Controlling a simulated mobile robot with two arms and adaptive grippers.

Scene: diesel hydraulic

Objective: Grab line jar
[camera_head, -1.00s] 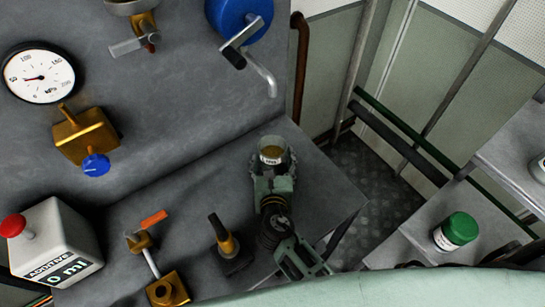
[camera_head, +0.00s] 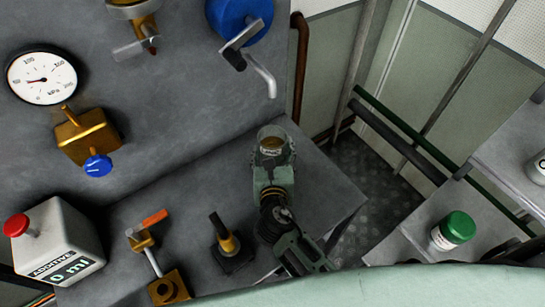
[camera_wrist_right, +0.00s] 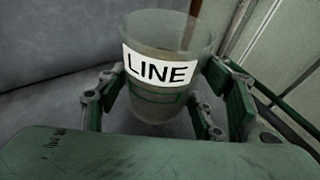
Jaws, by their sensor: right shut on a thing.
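The line jar (camera_head: 271,136) is a clear cup with a brownish content, at the right part of the grey bench in the head view. In the right wrist view the jar (camera_wrist_right: 160,97) bears a white label reading LINE. My right gripper (camera_head: 271,158) is shut on the jar, with one green finger on each side of it. The jar looks roughly upright; I cannot tell whether its base touches the bench. My left gripper is not in view.
On the bench (camera_head: 325,180) stand a black-handled brass part (camera_head: 226,243), an orange-handled valve (camera_head: 145,235) and a white additive box (camera_head: 55,240) with a red button. A blue-wheeled crank (camera_head: 240,30) hangs above. A green-lidded jar (camera_head: 455,231) stands on the right shelf.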

